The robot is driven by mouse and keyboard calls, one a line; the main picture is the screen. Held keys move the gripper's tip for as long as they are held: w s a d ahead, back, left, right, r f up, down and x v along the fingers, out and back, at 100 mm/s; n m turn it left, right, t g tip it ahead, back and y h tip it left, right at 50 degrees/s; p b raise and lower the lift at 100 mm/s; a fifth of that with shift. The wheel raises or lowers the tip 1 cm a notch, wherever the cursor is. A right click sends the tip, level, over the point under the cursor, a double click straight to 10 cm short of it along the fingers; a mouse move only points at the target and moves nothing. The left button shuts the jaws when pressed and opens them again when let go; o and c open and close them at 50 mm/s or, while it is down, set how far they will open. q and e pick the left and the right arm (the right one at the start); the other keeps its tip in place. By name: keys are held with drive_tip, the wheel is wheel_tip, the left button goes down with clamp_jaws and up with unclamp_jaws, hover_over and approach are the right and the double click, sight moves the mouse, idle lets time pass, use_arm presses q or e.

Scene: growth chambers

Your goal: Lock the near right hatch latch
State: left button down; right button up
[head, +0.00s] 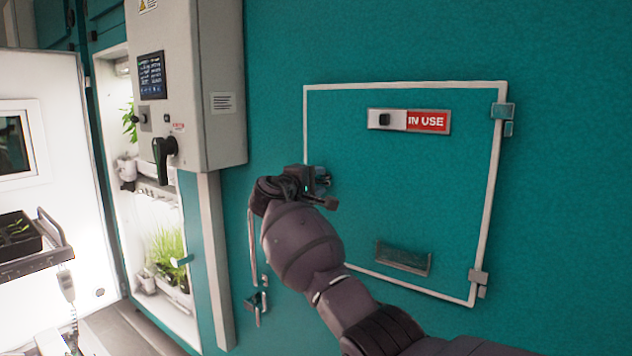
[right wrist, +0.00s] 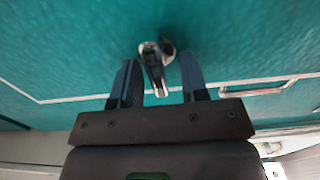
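The hatch (head: 420,190) is a teal panel with a white outline, lying flush in the teal wall. A metal latch (head: 322,177) sits at its left edge, partly hidden by my right gripper (head: 318,187). In the right wrist view, the latch handle (right wrist: 154,70) lies between the two spread fingers of my right gripper (right wrist: 158,60). A gap shows on both sides of the handle, so the fingers are apart from it. Whether the latch is locked cannot be told. My left gripper is not in view.
The hatch has an "IN USE" slider (head: 410,120), a recessed pull (head: 403,258) and hinges (head: 503,112) on its right. Another metal fitting (head: 257,302) is lower left. A grey control box (head: 215,100) with a black handle (head: 163,155) projects at left, beside lit plant shelves.

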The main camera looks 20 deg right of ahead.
drive_tip(key=b+v, duration=0.2)
drive_tip(key=v, duration=0.8)
drive_tip(key=shift+s+a+b, duration=0.3)
drive_tip(key=shift+b, duration=0.05)
